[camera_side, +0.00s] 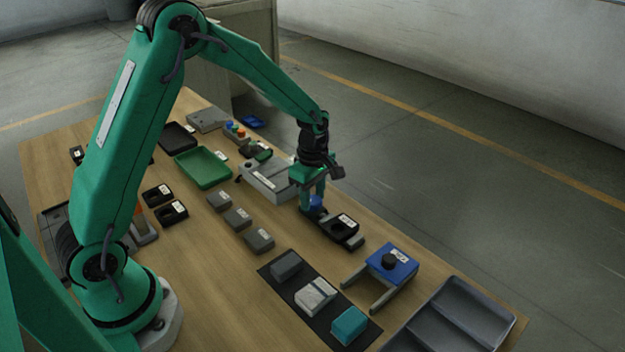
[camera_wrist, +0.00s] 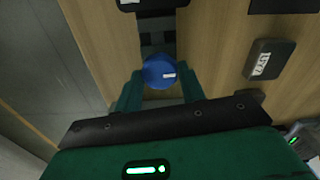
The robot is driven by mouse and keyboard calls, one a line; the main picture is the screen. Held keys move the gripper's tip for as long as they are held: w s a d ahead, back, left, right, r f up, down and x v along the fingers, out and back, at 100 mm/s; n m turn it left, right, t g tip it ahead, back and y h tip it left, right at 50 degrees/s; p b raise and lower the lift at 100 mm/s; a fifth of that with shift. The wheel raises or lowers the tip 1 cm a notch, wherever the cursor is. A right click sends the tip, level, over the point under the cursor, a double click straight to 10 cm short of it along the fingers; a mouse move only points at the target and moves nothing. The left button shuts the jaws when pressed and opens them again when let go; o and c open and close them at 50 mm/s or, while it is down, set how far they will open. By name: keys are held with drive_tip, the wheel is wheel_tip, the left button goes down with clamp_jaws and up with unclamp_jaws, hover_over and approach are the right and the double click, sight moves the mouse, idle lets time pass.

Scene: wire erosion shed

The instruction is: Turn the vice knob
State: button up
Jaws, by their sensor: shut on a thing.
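The blue knob (camera_wrist: 158,72) with a white mark on it sits between the two green fingers of my gripper (camera_wrist: 160,88) in the wrist view. In the side view my gripper (camera_side: 313,204) points down and is shut on the blue knob (camera_side: 317,202), which the fingers partly hide. The knob sits at the left end of a dark vice-like base (camera_side: 354,242). In the wrist view part of this dark base (camera_wrist: 157,28) shows beyond the knob.
A grey tray (camera_side: 462,306) is at the front right corner. A black mat (camera_side: 268,270) with several blocks lies nearer. A green tray (camera_side: 202,167) lies left of my gripper.

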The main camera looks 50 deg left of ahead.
drive_tip(key=m, duration=2.3)
drive_tip(key=shift+d, duration=0.1)
drive_tip(key=m, duration=0.6)
drive_tip(key=shift+m, duration=0.3)
idle(0.4)
